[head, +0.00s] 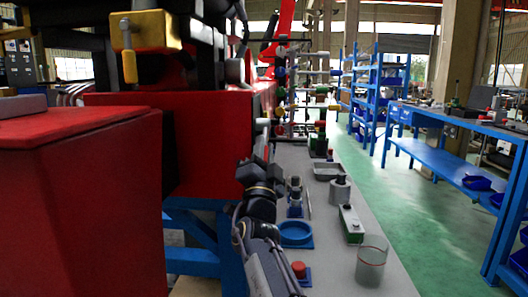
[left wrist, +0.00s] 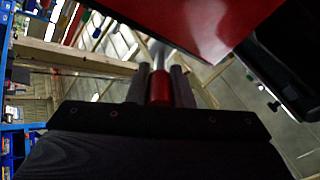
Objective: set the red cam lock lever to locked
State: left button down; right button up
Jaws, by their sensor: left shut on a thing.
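The red cam lock lever shows in the left wrist view as a red grip (left wrist: 160,88) on a pale metal shaft that runs up toward a red panel. My left gripper (left wrist: 161,82) is shut on the red grip, with one dark finger on each side of it. In the head view my left gripper (head: 254,168) is beside the right edge of the large red housing (head: 218,145). The lever's grip is hidden there, and I cannot tell whether the lever stands at locked. My right gripper is not in view.
A grey bench (head: 330,262) runs along the right of the housing. It carries a blue round dish (head: 296,233), a clear beaker (head: 371,262), a green-and-white box (head: 351,224) and a red button (head: 298,269). A red cabinet (head: 90,215) blocks the left. Green floor beyond the bench is open.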

pick_arm(q)
jog(key=c, duration=1.3)
grip_release()
jog(key=v, duration=0.8)
